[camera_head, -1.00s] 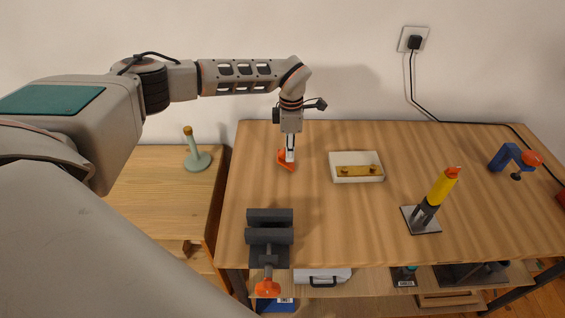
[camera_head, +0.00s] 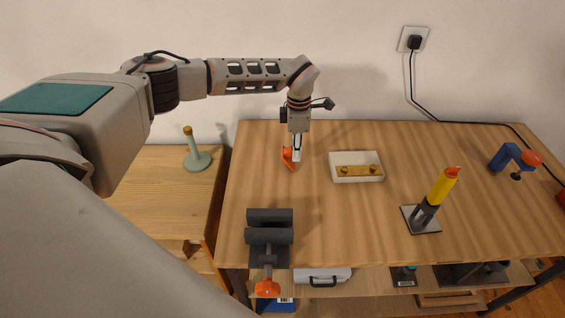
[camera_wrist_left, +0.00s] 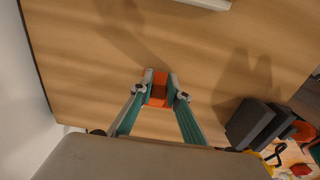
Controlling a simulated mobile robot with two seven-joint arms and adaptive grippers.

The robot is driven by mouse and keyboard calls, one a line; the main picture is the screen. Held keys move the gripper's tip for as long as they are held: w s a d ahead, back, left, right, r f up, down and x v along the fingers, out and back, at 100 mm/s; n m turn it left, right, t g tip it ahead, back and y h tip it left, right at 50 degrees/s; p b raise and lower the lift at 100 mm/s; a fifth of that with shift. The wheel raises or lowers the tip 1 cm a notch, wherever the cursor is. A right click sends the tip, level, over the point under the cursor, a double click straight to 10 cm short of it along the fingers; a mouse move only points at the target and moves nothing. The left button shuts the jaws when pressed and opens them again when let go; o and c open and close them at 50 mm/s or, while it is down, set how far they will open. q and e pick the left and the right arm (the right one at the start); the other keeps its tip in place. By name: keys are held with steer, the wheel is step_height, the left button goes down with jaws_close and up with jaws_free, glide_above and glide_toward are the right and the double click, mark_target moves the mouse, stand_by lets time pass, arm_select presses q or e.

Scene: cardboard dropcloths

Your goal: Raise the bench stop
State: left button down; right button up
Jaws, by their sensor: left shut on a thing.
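The orange bench stop (camera_head: 287,160) is at the back left of the wooden workbench (camera_head: 310,222). My left gripper (camera_head: 297,154) points down at it and is shut on it. In the left wrist view the orange piece (camera_wrist_left: 158,90) sits between the two fingertips (camera_wrist_left: 160,82). The stop looks tilted up from the bench top. The fingers partly hide it, and I cannot tell how its lower end meets the bench. My right gripper is not in view.
A white tray (camera_head: 345,157) with a brass-coloured bar (camera_head: 358,170) lies right of the gripper. A dark vise (camera_head: 268,228) sits at the front left edge. A yellow-handled tool (camera_head: 441,187) stands in a holder, and a blue clamp (camera_head: 503,158) is far right. The middle is clear.

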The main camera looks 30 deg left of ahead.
arm_select(q)
steer(key=shift+d, duration=0.3)
steer(key=shift+w+d+f, duration=0.3)
steer(key=shift+w+d, duration=0.15)
steer(key=shift+d, duration=0.25)
steer(key=c, duration=1.8)
jaws_free()
steer(key=shift+c, duration=0.2)
steer(key=shift+w, duration=0.1)
steer(key=shift+a, duration=0.15)
steer(key=shift+r, duration=0.1)
